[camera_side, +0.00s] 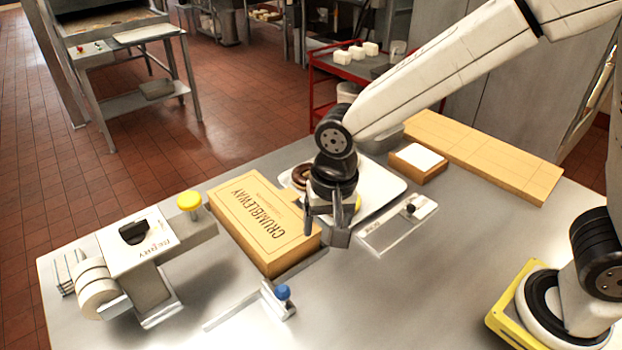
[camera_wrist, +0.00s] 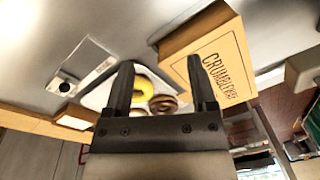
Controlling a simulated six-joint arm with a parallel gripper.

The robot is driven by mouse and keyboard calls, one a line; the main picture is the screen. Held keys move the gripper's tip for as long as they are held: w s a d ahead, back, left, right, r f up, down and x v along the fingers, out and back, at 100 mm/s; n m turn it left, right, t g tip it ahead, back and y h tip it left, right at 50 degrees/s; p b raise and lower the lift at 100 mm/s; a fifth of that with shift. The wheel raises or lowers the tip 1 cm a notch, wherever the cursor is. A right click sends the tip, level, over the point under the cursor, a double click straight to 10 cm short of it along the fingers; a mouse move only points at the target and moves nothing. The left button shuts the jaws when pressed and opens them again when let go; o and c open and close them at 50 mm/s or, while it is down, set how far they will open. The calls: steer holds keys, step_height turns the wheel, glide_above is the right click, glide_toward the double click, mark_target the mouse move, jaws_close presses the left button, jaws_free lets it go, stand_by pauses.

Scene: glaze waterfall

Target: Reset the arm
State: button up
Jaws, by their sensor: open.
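My gripper (camera_side: 331,222) is above the metal table, just right of the closed tan box marked CRUMBLEWAY (camera_side: 262,220). In the wrist view my gripper (camera_wrist: 163,82) has its two dark fingers apart, with nothing held between them. The box (camera_wrist: 222,62) shows to the right of the fingers there. A white tray (camera_side: 385,187) lies behind my gripper and is partly hidden by it. A chocolate donut (camera_wrist: 163,104) and a yellow donut (camera_wrist: 149,86) show beyond the fingers in the wrist view.
A label machine (camera_side: 135,243) with a yellow knob stands at the left. A flat white device (camera_side: 398,225) lies right of my gripper. A small box with a white top (camera_side: 418,160) and a long tan board (camera_side: 485,155) are at the back right. A blue-knobbed fixture (camera_side: 281,297) is in front.

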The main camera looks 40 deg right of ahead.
steer(key=s+d+f+n+t, duration=0.1)
steer(key=s+d+n, duration=0.1)
steer(key=d, duration=0.6)
steer(key=s+d+f+n, duration=0.2)
steer(key=s+d+n, duration=0.1)
steer(key=d, duration=0.6)
steer(key=shift+s+d+n+t, duration=0.15)
steer(key=shift+n+t, duration=0.25)
steer(key=shift+n, duration=0.1)
